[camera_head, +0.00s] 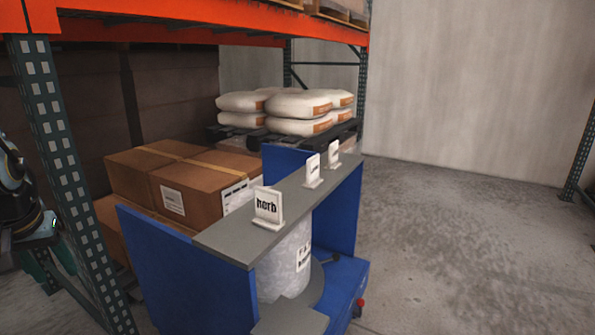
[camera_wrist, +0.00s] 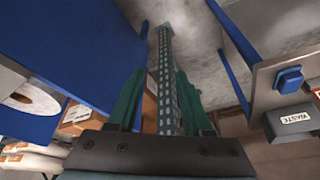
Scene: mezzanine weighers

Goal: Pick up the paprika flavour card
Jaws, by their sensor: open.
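Three white flavour cards stand upright on the grey top shelf of a blue cart. The nearest is the herb card (camera_head: 268,206), with readable lettering. The middle card (camera_head: 313,171) and the far card (camera_head: 334,154) are too small to read, so I cannot tell which is paprika. My gripper (camera_wrist: 161,78) shows two teal fingers, spread apart with nothing between them. Part of my arm shows at the left edge of the head view, well left of the cart and far from the cards. No card shows in the wrist view.
The cart's shelf (camera_head: 225,238) has blue side panels, with a white drum (camera_head: 284,268) under it. A rack post (camera_head: 62,170) stands between my arm and the cart. Brown boxes (camera_head: 195,188) and white sacks (camera_head: 300,104) lie behind. Floor at right is clear.

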